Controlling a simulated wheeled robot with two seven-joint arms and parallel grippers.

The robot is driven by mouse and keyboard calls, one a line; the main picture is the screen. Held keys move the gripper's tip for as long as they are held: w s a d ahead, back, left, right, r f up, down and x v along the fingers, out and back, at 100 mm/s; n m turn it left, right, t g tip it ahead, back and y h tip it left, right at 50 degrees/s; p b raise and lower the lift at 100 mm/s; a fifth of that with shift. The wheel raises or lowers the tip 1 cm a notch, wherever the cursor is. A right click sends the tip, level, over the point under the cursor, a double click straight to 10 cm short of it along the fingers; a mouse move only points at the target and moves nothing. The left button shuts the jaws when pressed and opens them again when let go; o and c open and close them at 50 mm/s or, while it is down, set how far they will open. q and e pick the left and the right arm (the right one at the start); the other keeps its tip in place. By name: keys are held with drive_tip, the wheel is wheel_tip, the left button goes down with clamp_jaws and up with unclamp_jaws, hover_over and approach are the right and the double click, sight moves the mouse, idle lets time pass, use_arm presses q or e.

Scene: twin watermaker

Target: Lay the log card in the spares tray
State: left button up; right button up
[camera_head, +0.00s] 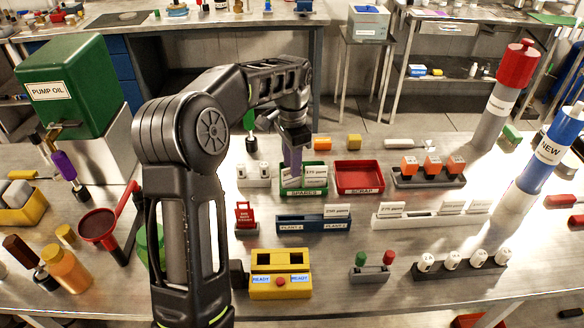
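The green spares tray (304,190), labelled SPARES, stands mid-table in the head view. A white card with small print (317,172) shows at the tray's right part. A second white patch, perhaps another card, shows under my fingers at its left part. I cannot read which is the log card. My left gripper (292,165) points down at the tray's left part, close to these white pieces. Its fingertips are small and partly hidden, so I cannot tell whether it grips a card. My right gripper is not in view.
The red SCRAP tray (359,177) is just right. A blue card rack (313,224) with a white card and a white card rack (430,216) stand in front. A white holder (254,176) is left, an orange-capped holder (430,178) right.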

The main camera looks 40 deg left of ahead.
use_arm(q)
wheel_tip(320, 180, up, 4)
drive_tip(key=shift+f, duration=0.15)
wheel_tip(320, 180, up, 6)
drive_tip(key=p, duration=0.4)
drive_tip(key=shift+r, duration=0.2)
